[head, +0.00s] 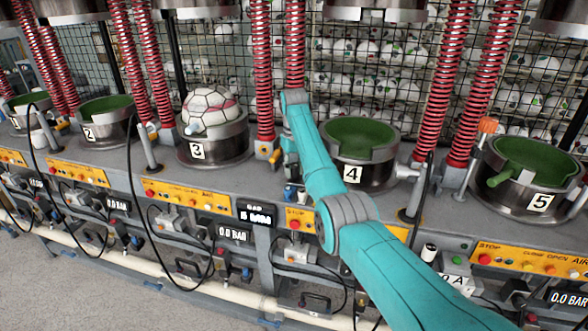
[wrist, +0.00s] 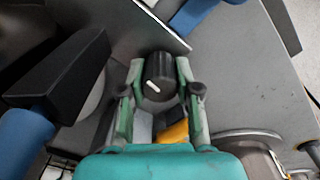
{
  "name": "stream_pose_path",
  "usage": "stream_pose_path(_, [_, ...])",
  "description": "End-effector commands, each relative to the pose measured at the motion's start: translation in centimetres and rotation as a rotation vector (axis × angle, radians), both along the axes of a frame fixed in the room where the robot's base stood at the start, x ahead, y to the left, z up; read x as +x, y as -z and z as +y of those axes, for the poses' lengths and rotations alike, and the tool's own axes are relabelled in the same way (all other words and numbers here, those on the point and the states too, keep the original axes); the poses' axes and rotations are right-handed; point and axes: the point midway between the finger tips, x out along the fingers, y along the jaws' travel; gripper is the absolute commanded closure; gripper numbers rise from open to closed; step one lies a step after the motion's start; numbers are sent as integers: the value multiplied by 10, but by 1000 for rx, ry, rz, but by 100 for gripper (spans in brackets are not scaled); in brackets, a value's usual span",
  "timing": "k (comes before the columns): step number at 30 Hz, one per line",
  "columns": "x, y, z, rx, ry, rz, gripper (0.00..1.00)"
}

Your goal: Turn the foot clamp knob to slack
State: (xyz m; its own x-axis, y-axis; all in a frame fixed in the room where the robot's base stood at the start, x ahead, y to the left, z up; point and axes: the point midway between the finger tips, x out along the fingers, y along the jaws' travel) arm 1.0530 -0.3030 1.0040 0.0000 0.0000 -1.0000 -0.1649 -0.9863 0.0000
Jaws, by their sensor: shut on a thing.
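The foot clamp knob (wrist: 158,80) is a round black knob with a short white pointer mark, in the upper middle of the wrist view. The mark lies on its lower left part, slightly tilted. My gripper (wrist: 160,68) has its two green fingers on either side of the knob and is shut on it. In the head view my gripper (head: 290,165) is small and partly hidden by my teal arm, beside station 4. The knob cannot be made out there.
A black block with a blue part (wrist: 62,75) is close left of my fingers. Station 3 (head: 212,150) holds a ball; station 4's green-lined cup (head: 358,140) is empty. Red springs (head: 295,50) stand behind my gripper. Black cables hang along the bench front.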

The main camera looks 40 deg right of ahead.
Motion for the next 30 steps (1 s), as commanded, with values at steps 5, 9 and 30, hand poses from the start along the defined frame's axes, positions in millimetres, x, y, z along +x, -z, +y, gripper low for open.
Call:
stream_pose_path(5, [0,0,0,0,-92,1,100])
stream_pose_path(9, [0,0,0,0,-137,1,100])
stream_pose_path(30, [0,0,0,0,-171,0,43])
